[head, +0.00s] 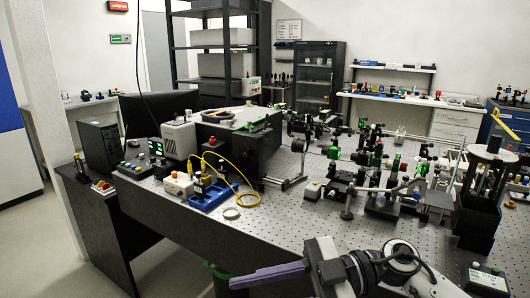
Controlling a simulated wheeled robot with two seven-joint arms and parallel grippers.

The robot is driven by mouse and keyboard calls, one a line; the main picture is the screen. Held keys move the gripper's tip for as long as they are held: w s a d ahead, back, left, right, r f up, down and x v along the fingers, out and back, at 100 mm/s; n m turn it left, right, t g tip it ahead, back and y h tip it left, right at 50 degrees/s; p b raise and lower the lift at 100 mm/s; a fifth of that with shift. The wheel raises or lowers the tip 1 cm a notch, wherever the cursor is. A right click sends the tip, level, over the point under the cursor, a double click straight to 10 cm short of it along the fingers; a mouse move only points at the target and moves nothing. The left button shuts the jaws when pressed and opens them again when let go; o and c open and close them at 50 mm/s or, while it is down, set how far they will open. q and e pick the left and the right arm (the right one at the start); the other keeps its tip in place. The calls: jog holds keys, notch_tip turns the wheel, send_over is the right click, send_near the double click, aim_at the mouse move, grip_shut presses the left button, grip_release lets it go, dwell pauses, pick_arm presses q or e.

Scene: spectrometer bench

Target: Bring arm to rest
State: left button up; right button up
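One arm of mine (395,268) comes in from the lower right, in front of the optical bench (300,225). Its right gripper (243,279) points left, near the bench's front edge. The gripper shows as one long purple-grey bar, seen side-on, so I cannot tell whether its fingers are apart. I see nothing held in it. My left arm and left gripper are not in view.
The perforated bench carries many optical mounts (375,155) at the centre and right. A blue tray (208,194) with a yellow fibre cable (238,192) stands at the left. A black holder (480,215) stands at the right. The front strip of the bench is mostly clear.

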jog(key=w+d+f+m+t+h, duration=0.3)
jog(key=d+f+m+t+h, duration=0.15)
jog(key=f+m+t, duration=0.45)
jog(key=w+d+f+m+t+h, duration=0.3)
jog(key=d+f+m+t, duration=0.25)
jog(key=m+t, duration=0.45)
jog(key=s+d+f+m+g+h, duration=0.1)
jog(key=s+d+f+g+h, duration=0.2)
jog(key=s+f, duration=0.7)
jog(key=s+d+f+m+g+h, duration=0.2)
jog(key=s+d+f+g+h, duration=0.1)
jog(key=s+f, duration=0.6)
notch_tip(320, 180, down, 5)
jog(key=d+g, duration=0.1)
jog(key=d, duration=0.1)
jog(key=shift+s+d+r+g, duration=0.2)
jog(key=shift+s+d+g, duration=0.15)
jog(key=shift+s+g, duration=0.05)
jog(key=shift+h, duration=0.25)
